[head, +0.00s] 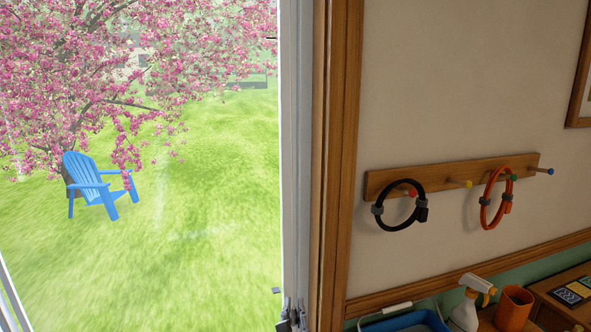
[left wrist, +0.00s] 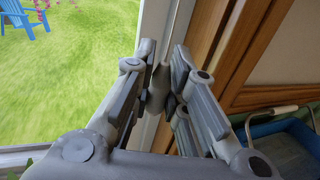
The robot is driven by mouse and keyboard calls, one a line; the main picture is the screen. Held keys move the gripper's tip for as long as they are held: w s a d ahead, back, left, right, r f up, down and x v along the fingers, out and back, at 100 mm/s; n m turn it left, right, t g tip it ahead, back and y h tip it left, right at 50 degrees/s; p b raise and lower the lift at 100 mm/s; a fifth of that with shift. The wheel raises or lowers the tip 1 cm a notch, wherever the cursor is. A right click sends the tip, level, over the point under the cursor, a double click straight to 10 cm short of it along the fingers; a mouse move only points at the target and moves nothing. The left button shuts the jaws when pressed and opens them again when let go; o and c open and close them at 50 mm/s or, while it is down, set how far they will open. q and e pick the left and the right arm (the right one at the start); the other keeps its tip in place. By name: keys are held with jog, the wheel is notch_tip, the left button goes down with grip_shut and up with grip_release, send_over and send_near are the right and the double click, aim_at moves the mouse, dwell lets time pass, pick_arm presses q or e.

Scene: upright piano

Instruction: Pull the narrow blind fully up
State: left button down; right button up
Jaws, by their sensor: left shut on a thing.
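The blind itself is in neither view. A thin pale cord (left wrist: 178,30) runs down in front of the white window frame in the left wrist view. It ends in a grey knob (left wrist: 163,82) between the fingers of my left gripper (left wrist: 158,92). The fingers are shut on this knob. In the head view only a small part of my left gripper (head: 290,319) shows at the bottom edge, beside the white window frame (head: 295,150). My right gripper is in neither view.
Wooden trim (head: 337,150) stands right of the window. A peg rail (head: 440,178) on the wall holds a black ring (head: 388,226) and an orange ring (head: 483,212). Below are a blue tray (head: 400,322), a spray bottle (head: 466,312) and an orange cup (head: 513,308).

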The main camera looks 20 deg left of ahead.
pick_arm(q)
notch_tip(320, 180, down, 9)
jog(key=b, duration=0.5)
jog(key=shift+b, duration=0.3)
jog(key=shift+f, duration=0.15)
notch_tip(320, 180, down, 3)
jog(key=shift+f+b, duration=0.15)
jog(key=shift+b, duration=0.9)
jog(key=c, duration=1.3)
grip_release()
jog(key=shift+s, duration=0.1)
